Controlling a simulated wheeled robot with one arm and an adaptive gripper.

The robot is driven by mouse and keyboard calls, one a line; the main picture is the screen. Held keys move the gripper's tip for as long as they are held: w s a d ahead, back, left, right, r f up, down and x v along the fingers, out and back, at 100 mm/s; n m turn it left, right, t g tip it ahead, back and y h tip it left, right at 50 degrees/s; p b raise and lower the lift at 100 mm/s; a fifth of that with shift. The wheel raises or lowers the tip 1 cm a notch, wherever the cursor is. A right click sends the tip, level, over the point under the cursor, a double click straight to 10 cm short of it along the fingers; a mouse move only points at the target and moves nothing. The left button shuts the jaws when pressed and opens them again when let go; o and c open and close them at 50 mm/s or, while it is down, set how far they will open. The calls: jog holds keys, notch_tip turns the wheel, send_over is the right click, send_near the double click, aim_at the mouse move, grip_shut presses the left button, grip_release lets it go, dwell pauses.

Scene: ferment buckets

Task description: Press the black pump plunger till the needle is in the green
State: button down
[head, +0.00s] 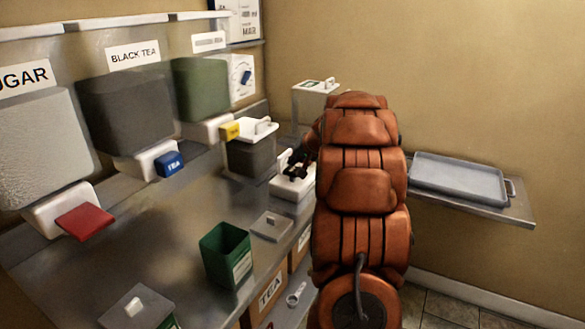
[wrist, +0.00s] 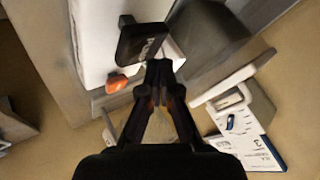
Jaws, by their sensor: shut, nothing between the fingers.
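The black pump plunger (wrist: 142,41), a flat dark block with pale lettering, shows at the top of the wrist view beside a white housing (wrist: 95,38). My gripper (wrist: 159,66) is shut and empty, its fingertips just below the plunger in that picture. Whether they touch it I cannot tell. In the head view my gripper (head: 296,164) is over a white unit (head: 291,187) at the counter's back right, and my arm covers part of that area. I cannot make out a needle or a green zone in either view.
A dark bin with a white lid (head: 251,150) stands left of my gripper. A green open bin (head: 226,254) and a grey lid (head: 271,226) are on the counter. Wall dispensers line the left. A tray (head: 459,179) lies on the right shelf. An orange part (wrist: 117,83) is near the plunger.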

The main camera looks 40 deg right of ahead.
aim_at(294, 170)
jog(key=shift+r, duration=0.2)
jog(key=shift+r+p, duration=1.55)
jog(key=shift+r, duration=0.9)
jog(key=s+a+f+n+g+y, duration=0.1)
jog(key=s+a+n+g+y, duration=0.2)
jog(key=a, duration=1.3)
jog(key=s+a+f+n+g+y, duration=0.15)
jog(key=s+a, duration=0.45)
jog(key=a, duration=0.9)
jog(key=s+a+f+n+g+h, duration=0.1)
jog(key=s+a, duration=0.3)
jog(key=s, duration=0.5)
jog(key=s+a+f+n+g+h, duration=0.1)
jog(key=s+a+f+n+g, duration=0.1)
jog(key=s, duration=0.8)
jog(key=s+a+f+n+g+h, duration=0.1)
jog(key=s+a+n+g, duration=0.2)
jog(key=s+a, duration=0.4)
jog(key=s, duration=0.3)
jog(key=shift+f, duration=0.4)
